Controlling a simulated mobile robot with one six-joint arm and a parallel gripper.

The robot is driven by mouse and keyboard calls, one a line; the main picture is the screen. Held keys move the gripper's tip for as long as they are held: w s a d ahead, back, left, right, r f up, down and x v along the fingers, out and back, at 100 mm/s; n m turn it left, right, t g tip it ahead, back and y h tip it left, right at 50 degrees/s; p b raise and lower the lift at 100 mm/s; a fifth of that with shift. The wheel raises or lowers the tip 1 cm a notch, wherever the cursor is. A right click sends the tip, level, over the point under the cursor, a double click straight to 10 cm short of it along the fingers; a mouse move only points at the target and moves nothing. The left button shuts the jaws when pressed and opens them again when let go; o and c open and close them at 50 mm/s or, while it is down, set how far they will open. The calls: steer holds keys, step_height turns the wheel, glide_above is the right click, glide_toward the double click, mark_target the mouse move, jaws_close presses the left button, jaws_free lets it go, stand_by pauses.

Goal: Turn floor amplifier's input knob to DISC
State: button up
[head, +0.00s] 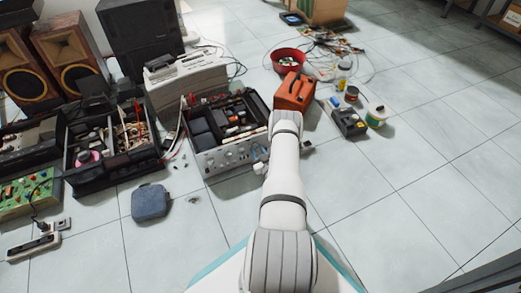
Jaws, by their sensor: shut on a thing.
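The floor amplifier (222,158) stands on the tiles left of my arm. Its silver front panel with several round knobs faces me, and its top is open, showing dark parts inside. My white arm crosses in front of the panel's right end. A small pale part of my gripper (259,168) shows beside the arm, low at that end of the panel. It is shut on a knob there, taken to be the input knob, but my arm hides the fingertips and the knob. The knob's pointer and the DISC mark cannot be read.
An orange case (295,92) stands close behind my arm, with a dark device (348,121) to its right. A blue-grey case (150,201) lies front left. An open black box (112,172) stands left of the amplifier. The floor at right is clear.

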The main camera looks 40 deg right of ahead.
steer(key=n+p, duration=0.2)
steer(key=n, duration=1.7)
stand_by(0.4)
steer(key=shift+n+p, duration=0.3)
steer(key=shift+n, duration=0.2)
steer(key=shift+a, duration=0.1)
steer(key=o, duration=1)
steer(key=shift+c, duration=0.2)
steer(key=shift+s, duration=0.15)
